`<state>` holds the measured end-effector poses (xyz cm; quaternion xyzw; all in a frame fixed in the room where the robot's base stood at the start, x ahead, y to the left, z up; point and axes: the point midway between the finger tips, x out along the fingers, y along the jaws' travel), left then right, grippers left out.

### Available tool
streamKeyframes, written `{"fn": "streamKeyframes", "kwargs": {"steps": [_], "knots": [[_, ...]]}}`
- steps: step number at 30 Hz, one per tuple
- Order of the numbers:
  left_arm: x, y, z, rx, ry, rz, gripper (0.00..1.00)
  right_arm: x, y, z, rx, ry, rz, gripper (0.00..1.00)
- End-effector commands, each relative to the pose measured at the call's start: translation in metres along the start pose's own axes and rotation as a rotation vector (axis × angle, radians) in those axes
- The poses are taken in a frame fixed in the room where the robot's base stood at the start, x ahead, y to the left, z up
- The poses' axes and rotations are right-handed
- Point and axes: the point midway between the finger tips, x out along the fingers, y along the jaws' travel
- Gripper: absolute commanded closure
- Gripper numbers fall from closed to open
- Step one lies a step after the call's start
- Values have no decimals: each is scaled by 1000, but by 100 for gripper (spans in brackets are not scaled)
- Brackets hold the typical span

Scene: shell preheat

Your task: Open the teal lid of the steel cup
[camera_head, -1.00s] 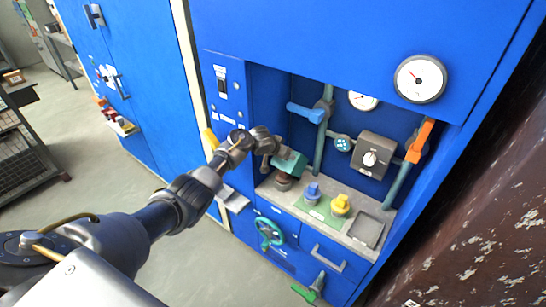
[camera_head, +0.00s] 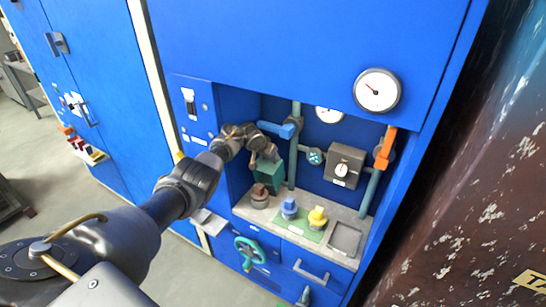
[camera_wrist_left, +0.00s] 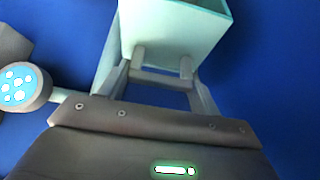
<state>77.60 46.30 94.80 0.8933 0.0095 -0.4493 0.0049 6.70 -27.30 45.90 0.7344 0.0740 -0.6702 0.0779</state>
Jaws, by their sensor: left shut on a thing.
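The steel cup (camera_head: 259,199) stands at the left end of the grey counter in the recess. Its teal lid (camera_head: 270,175) stands steeply tilted above the cup's back edge, so it is raised. My left gripper (camera_head: 269,156) is at the lid's upper end and shut on it. In the left wrist view the lid (camera_wrist_left: 175,32) shows as a pale teal box shape beyond the fingers. The cup's opening is mostly hidden in the head view, and the cup is not visible in the wrist view. My right gripper is not in view.
A blue knob (camera_head: 289,207) and a yellow knob (camera_head: 317,217) stand right of the cup on a green plate. A blue handle (camera_head: 276,129) and teal pipe (camera_head: 294,165) are close to my gripper. A grey dial box (camera_head: 345,166) is farther right.

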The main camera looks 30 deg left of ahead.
Motion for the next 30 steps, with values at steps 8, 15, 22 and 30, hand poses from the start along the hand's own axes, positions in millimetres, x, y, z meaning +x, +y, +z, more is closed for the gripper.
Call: {"fn": "streamKeyframes", "kwargs": {"steps": [8,15,22,30], "knots": [[1,2,-1,0,4,4,77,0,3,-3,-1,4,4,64],[0,0,0,-1,1,2,15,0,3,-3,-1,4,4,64],[0,-2,1,-2,0,0,15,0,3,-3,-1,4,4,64],[-16,0,-1,1,1,3,15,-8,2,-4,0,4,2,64]]}}
